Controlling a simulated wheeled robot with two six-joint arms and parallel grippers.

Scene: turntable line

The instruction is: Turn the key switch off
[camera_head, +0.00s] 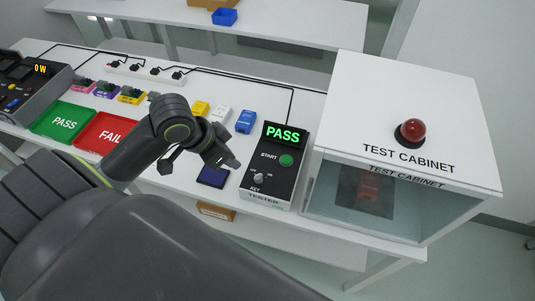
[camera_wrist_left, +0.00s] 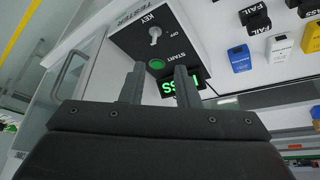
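The black tester (camera_head: 280,190) shows PASS in green on its display (camera_head: 284,135). Its front panel has a green START button (camera_head: 286,160) and a silver key switch (camera_head: 258,178) above the word KEY. In the left wrist view the key switch (camera_wrist_left: 155,35) is on the panel beyond the fingers, and a small OFF label shows beside it. I cannot tell surely which way the key is turned. My left gripper (camera_head: 233,164) is just left of the tester, above the table. Its two fingers (camera_wrist_left: 160,82) are apart and empty, not touching the key. My right gripper is not in view.
A test cabinet (camera_head: 460,150) with a red dome stands right of the tester. A dark blue pad (camera_head: 213,177) lies left of it. PASS (camera_head: 62,121) and FAIL (camera_head: 107,133) trays, small coloured blocks (camera_head: 246,121) and a power strip (camera_head: 145,70) stand farther left.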

